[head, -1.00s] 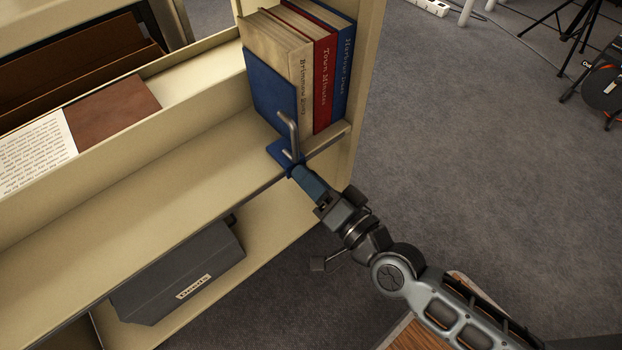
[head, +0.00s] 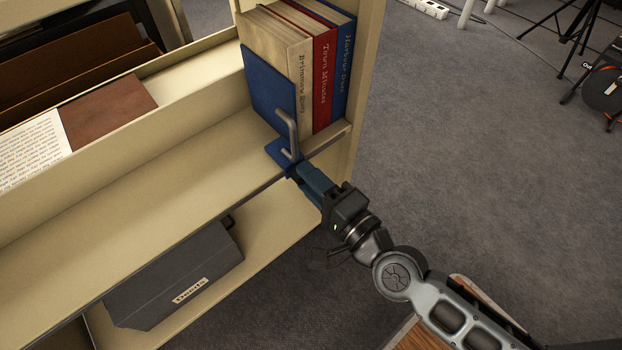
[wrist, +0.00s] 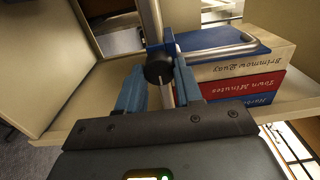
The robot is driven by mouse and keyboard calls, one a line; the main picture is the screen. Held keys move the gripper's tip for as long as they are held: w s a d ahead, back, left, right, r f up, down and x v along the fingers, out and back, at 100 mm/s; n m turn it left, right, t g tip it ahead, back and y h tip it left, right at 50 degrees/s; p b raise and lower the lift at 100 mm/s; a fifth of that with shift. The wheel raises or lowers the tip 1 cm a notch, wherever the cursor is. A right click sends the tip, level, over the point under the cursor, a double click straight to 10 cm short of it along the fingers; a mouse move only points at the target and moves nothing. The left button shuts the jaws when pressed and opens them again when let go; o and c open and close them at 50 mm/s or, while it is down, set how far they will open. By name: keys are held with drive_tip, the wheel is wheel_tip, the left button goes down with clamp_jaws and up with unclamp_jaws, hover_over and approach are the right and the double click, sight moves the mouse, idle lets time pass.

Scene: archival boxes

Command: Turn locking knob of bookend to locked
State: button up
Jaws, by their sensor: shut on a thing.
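The blue bookend (head: 270,88) stands upright on the shelf against the left side of the books, with a bent metal rod in front of it. The bookend's blue plate also shows in the wrist view (wrist: 222,38). Its black round locking knob (wrist: 158,68) carries a pale line mark and sits at the shelf's front edge; in the head view my fingers hide it. My gripper (head: 298,172) reaches the bookend's base from the lower right. In the wrist view its two blue fingers (wrist: 158,88) stand on either side of the knob, shut on it.
Three books, cream (head: 285,60), red (head: 325,85) and blue (head: 344,75), stand between the bookend and the shelf's end panel (head: 364,75). The shelf (head: 130,170) left of the bookend is clear. A dark grey box (head: 170,270) lies on the shelf below.

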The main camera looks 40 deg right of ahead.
idle(0.3)
drive_tip(key=o, duration=1)
drive_tip(key=shift+o, duration=0.2)
drive_tip(key=s, duration=0.8)
drive_tip(key=s+r+n+g, duration=0.2)
drive_tip(key=s+r+n, duration=0.3)
drive_tip(key=s+n, duration=0.4)
drive_tip(key=s+r+n+g, duration=0.1)
drive_tip(key=s+r+n, duration=0.3)
drive_tip(key=s+n, duration=0.5)
wheel_tip(320, 180, up, 30)
drive_tip(key=p, duration=3)
drive_tip(key=shift+a+f, duration=0.15)
drive_tip(key=shift+f, duration=0.05)
